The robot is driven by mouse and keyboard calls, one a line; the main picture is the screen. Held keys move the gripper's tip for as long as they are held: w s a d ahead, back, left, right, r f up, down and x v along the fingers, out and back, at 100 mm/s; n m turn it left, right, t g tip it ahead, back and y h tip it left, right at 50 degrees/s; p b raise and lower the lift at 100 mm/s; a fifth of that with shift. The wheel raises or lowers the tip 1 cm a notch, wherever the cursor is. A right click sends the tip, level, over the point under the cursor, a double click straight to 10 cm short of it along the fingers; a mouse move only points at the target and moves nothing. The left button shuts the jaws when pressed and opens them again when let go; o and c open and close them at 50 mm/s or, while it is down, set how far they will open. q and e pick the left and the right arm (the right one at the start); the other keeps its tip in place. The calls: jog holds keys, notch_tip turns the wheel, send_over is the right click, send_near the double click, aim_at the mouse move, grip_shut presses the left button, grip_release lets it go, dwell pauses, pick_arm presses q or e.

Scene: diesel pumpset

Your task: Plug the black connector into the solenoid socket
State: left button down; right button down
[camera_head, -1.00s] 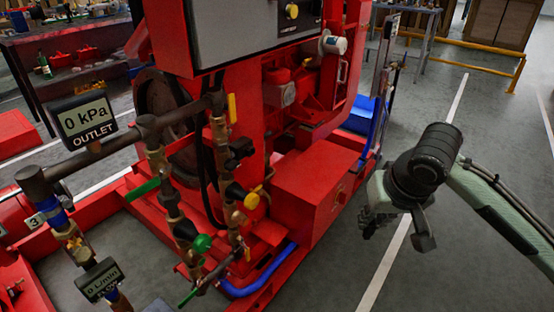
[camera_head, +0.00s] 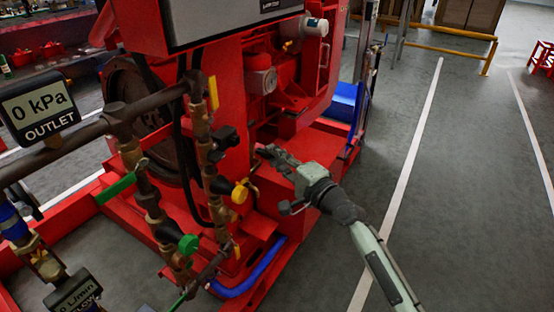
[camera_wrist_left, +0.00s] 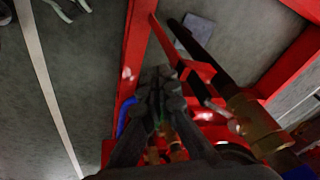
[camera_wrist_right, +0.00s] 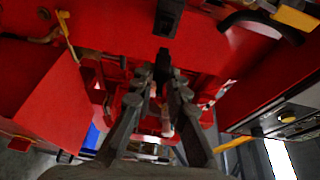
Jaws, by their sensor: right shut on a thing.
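My right gripper (camera_head: 266,152) reaches in from the right to the front of the red pumpset, just right of the solenoid. The solenoid (camera_head: 225,138) is a black block on the brass pipe. In the right wrist view my right gripper (camera_wrist_right: 162,82) is shut on a small black piece, which looks like the black connector (camera_wrist_right: 162,58); its far end sticks out past the fingertips. A black block (camera_wrist_right: 168,16) lies beyond it, apart; I cannot tell if it is the socket. My left gripper (camera_wrist_left: 160,90) shows only in its wrist view, fingertips together, with nothing visible in them.
Brass pipework with a yellow knob (camera_head: 239,193) and a green knob (camera_head: 188,244) stands left of my right gripper. The outlet gauge (camera_head: 40,108) is at the far left.

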aim_at(262, 153)
jog(key=shift+w+d+f, duration=0.1)
jog(key=shift+d+f, duration=0.05)
jog(key=shift+d, duration=0.05)
pick_arm(q)
jog(key=shift+r, duration=0.1)
pick_arm(e)
jog(key=shift+w+a+m, duration=0.15)
jog(key=shift+a+m, duration=0.1)
jog(key=shift+m, duration=0.05)
jog(key=shift+w+a, duration=0.5)
jog(key=shift+a, duration=0.2)
jog(key=shift+w+a, duration=0.8)
jog(key=shift+a, duration=0.3)
pick_arm(q)
jog(key=shift+w+f, duration=0.1)
jog(key=shift+f, duration=0.45)
pick_arm(e)
jog(key=shift+w+a, duration=0.2)
jog(key=shift+a, duration=0.05)
pick_arm(q)
jog(key=shift+a+r+p, duration=0.1)
jog(key=shift+p, duration=0.2)
